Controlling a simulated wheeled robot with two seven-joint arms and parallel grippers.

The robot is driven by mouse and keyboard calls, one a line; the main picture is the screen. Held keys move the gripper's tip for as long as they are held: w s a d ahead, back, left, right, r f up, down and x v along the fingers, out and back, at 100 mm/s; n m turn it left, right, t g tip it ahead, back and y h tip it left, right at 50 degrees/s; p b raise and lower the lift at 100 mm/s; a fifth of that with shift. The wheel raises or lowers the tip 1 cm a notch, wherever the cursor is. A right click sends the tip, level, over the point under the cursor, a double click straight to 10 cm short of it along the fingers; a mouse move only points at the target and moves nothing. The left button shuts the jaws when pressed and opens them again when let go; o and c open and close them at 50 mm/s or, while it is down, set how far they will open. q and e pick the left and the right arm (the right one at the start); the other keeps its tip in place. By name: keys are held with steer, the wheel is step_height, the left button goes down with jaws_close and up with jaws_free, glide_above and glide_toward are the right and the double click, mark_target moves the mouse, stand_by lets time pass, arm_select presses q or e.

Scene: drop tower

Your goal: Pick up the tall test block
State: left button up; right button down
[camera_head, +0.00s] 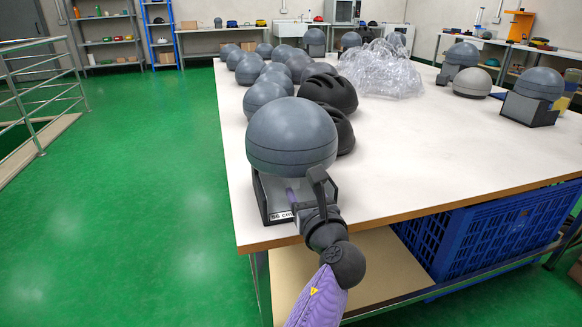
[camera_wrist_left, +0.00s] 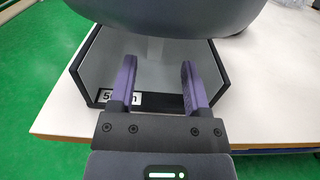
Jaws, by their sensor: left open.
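The nearest test block is a large grey ball-shaped head (camera_head: 292,136) on a dark-edged stand (camera_head: 264,196) with a white size label, at the near left corner of the table. In the left wrist view the head's underside (camera_wrist_left: 170,14) fills the top, over the stand's light inner faces (camera_wrist_left: 88,72). My left gripper (camera_head: 306,190) is at the stand's front, below the head. In the wrist view its purple fingers (camera_wrist_left: 158,82) are apart with nothing seen clamped between them. One finger partly covers the label. I cannot tell whether the fingers touch the stand. My right gripper is not in view.
Black helmets (camera_head: 330,92) and several grey heads (camera_head: 264,98) stand close behind. A clear plastic heap (camera_head: 380,68) lies mid-table. More heads on stands (camera_head: 534,92) are at the right. The white table (camera_head: 420,150) is bare at front right. A blue crate (camera_head: 480,235) sits below.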

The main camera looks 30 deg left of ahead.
mark_target(296, 183)
arm_select(q)
steer(key=b+x, duration=0.1)
steer(key=x, duration=0.1)
steer(key=f+b+x, duration=0.1)
steer(key=b+x, duration=0.1)
steer(key=x, duration=0.1)
steer(key=shift+s+a, duration=0.1)
steer(key=shift+s, duration=0.1)
steer(key=shift+w+a+r, duration=0.2)
steer(key=shift+a, duration=0.05)
steer(key=shift+r, duration=0.2)
jaws_close()
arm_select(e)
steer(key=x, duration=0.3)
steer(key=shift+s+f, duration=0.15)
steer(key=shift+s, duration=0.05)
arm_select(q)
steer(key=shift+f, duration=0.1)
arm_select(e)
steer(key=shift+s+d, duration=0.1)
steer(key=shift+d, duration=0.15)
